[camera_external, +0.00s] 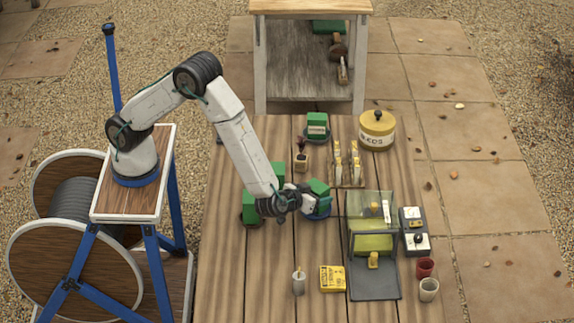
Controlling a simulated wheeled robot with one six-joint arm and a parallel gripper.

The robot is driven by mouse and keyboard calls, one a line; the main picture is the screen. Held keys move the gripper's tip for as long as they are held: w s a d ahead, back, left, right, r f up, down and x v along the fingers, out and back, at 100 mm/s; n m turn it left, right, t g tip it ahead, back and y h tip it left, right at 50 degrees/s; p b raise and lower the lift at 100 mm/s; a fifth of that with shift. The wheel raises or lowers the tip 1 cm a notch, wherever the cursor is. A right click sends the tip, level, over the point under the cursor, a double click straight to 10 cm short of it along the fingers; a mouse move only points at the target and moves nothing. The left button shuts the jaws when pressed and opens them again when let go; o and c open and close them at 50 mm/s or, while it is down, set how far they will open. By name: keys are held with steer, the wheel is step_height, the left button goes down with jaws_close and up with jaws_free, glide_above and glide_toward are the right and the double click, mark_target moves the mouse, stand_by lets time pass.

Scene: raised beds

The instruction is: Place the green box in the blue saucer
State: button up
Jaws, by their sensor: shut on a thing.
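My gripper (311,202) is low over the middle of the table, pointing right. It is shut on a green box (319,187), partly hidden by the jaws. The blue saucer (319,215) shows as a dark blue rim just under the box and jaws. The box is over the saucer, but I cannot tell whether it touches it. Other green things stand nearby: one (278,171) behind my wrist and one (250,205) to its left, partly hidden by my arm. A green box with a pale label (317,126) stands at the back.
A rack (347,172) and a yellow tin (377,130) are behind. A grey cup (298,283) and yellow packet (332,278) are in front. The front left is clear.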

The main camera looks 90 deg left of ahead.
steer(key=shift+f, duration=0.35)
steer(key=o, duration=1)
